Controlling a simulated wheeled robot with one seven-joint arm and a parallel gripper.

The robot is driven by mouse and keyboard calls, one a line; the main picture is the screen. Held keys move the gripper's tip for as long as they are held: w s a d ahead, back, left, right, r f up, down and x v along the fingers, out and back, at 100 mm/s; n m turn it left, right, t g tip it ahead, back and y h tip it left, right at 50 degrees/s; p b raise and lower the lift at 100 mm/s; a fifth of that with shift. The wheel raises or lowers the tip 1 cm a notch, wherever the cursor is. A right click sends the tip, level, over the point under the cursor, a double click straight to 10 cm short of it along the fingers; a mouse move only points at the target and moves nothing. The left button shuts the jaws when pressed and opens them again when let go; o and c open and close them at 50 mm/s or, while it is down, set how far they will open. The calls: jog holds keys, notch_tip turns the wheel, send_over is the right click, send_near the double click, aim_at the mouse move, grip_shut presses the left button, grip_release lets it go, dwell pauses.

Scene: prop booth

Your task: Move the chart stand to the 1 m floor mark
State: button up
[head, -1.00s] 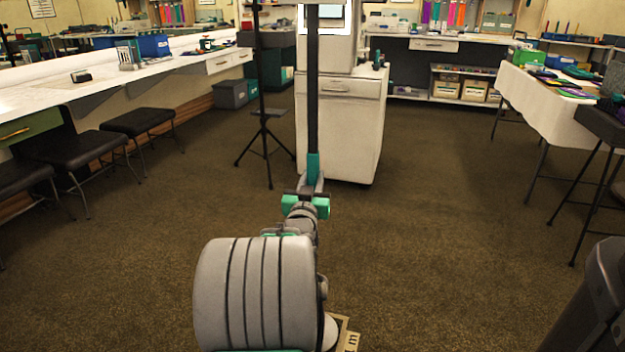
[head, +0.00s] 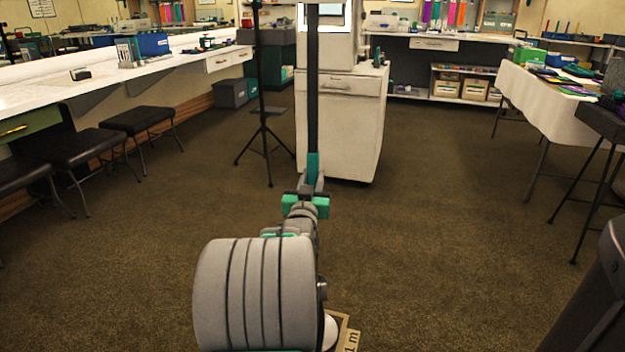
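A black tripod stand (head: 264,135), which looks like the chart stand, is upright on the carpet left of a white cabinet. Its thin pole runs out of the top of the picture, so no chart shows. The floor mark (head: 351,341), a tan plate lettered "1 m", lies at the bottom edge, partly hidden by my arm. My gripper (head: 313,184) is at the far end of my arm, right of the tripod in the picture and apart from its legs. A dark upright bar with a teal lower end rises from there. The fingers are not clear, and I cannot tell whether they grip the bar.
The white cabinet (head: 342,135) stands beyond my gripper. Black stools (head: 140,119) line the long counter (head: 45,96) on the left. A white-clothed table (head: 545,105) and a tall dark stool (head: 600,125) are on the right. Carpet is open between the cabinet and that table.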

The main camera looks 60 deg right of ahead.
jog(key=o, duration=0.5)
jog(key=shift+o, duration=0.2)
jog(key=shift+f, duration=0.3)
jog(key=r+p+v, duration=0.1)
jog(key=v, duration=0.7)
jog(key=w+a+r+n+t+y+p, duration=0.1)
jog(key=w+a+r+y+p, duration=0.4)
jog(key=w+r+p, duration=0.55)
jog(key=w+a+r+n+t+y+p, duration=0.1)
jog(key=w+a+r+n+y+p, duration=0.15)
jog(key=a+p, duration=0.5)
jog(key=w+a+r+n+y+p, duration=0.2)
jog(key=w+a+y+p, duration=0.3)
jog(key=a, duration=0.4)
jog(key=s+a+r+n+g+y+p, duration=0.1)
jog(key=s+a+r+n+y+p, duration=0.1)
jog(key=a+p, duration=0.4)
jog(key=s+a+r+n+g+y+p, duration=0.2)
jog(key=s+a+r+n+p, duration=0.2)
jog(key=a, duration=0.8)
jog(key=s+a+r+n+g+y+p, duration=0.1)
jog(key=s+a+r+n+y+p, duration=0.1)
jog(key=a+r+p, duration=0.5)
jog(key=s+a+n, duration=0.1)
jog(key=s+a, duration=0.1)
jog(key=a, duration=0.1)
jog(key=shift+g+p, duration=0.3)
